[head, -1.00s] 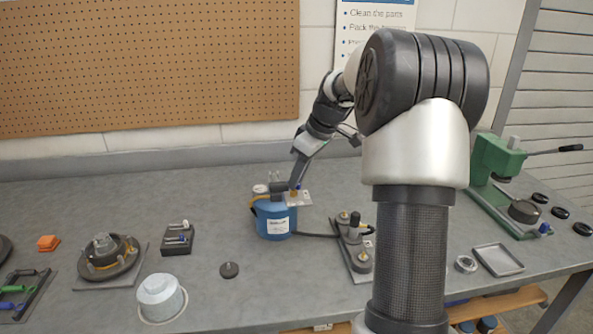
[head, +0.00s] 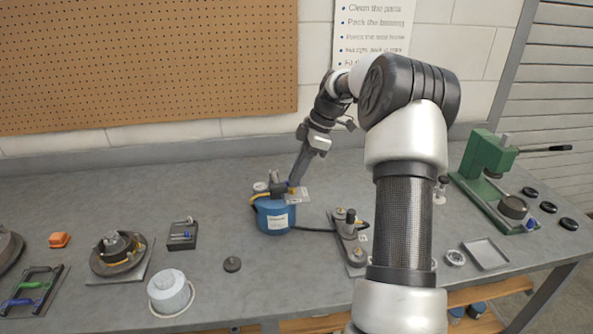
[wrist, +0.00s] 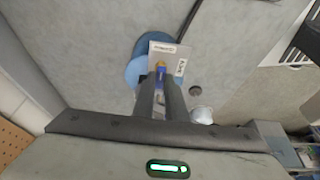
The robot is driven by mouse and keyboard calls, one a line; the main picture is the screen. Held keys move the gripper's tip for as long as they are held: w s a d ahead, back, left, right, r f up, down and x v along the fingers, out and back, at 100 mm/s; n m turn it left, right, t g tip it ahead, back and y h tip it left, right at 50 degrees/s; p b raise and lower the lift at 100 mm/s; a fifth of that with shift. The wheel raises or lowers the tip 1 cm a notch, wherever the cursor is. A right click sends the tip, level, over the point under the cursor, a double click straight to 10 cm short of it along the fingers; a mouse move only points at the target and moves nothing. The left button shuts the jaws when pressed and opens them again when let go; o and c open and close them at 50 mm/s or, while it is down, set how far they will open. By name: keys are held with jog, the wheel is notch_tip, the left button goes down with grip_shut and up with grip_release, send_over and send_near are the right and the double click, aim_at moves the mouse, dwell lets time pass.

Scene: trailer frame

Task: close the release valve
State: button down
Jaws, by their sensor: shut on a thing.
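A blue pump canister (head: 277,222) with a white label stands on the bench; in the wrist view its blue body (wrist: 134,72) shows partly. The release valve, a small brass and blue piece (wrist: 161,67), sits at the canister's top beside a pale lettered plate (wrist: 165,48), which also shows in the head view (head: 300,196). My gripper (head: 292,184) reaches down to the valve from above. In the wrist view its two dark fingers (wrist: 160,82) are close together with the valve between their tips. The fingers hide part of the valve, so I cannot tell its turn.
A dark knobbed disc (head: 232,264) lies in front, left. A green press (head: 490,175) stands far right.

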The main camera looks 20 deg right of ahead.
dwell(0.4)
jog(key=c, duration=1.8)
grip_release()
jog(key=p+v, duration=0.3)
jog(key=v, duration=1.4)
jog(key=shift+r, duration=0.25)
jog(key=shift+w, duration=0.1)
